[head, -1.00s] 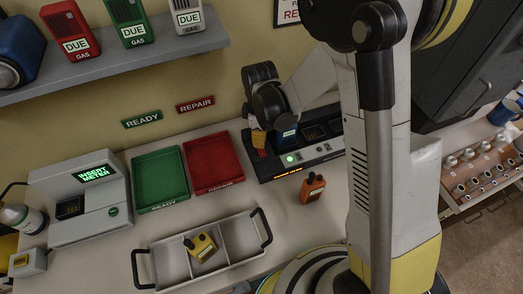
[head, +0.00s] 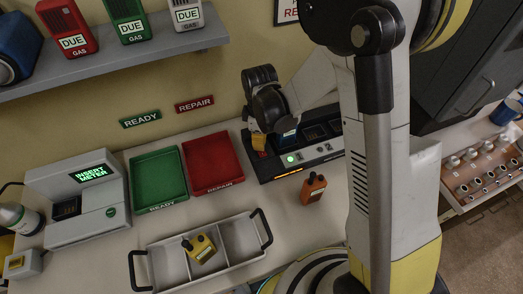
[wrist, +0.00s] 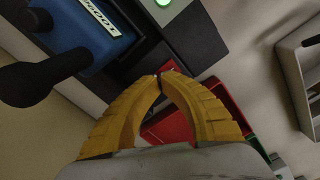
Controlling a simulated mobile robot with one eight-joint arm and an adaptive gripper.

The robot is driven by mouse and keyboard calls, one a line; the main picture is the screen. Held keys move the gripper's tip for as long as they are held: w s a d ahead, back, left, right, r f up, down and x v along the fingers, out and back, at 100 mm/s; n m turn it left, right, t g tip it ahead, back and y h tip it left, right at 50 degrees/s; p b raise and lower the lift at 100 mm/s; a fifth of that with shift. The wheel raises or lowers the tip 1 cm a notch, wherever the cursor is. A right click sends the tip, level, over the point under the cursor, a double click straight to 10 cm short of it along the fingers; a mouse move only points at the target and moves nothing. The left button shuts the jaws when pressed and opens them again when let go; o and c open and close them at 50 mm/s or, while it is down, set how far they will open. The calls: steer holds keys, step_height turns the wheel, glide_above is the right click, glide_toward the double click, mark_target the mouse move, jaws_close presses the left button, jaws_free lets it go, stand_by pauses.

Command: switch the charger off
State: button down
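The charger (head: 322,155) is a long black dock against the back wall. It has a lit green round button (head: 291,159), numbered slots and an orange lit strip along its front. A blue meter (head: 287,136) stands in its left slot, partly hidden by my arm. My gripper (head: 259,148) is over the charger's left end. The green light (wrist: 163,2) shows at the top edge there, apart from the fingertips. The blue meter (wrist: 85,30) is at the upper left.
A red repair tray (head: 212,164) and a green ready tray (head: 158,180) lie left of the charger. An orange meter (head: 314,188) stands in front of it. A grey divided tray (head: 240,238) holds a yellow meter (head: 200,247). A test station (head: 80,205) is at far left.

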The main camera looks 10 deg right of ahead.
steer(key=shift+f+b, duration=0.55)
steer(key=shift+f, duration=0.05)
steer(key=shift+r+p, duration=2.2)
steer(key=shift+r, duration=1.4)
steer(key=shift+f, duration=0.1)
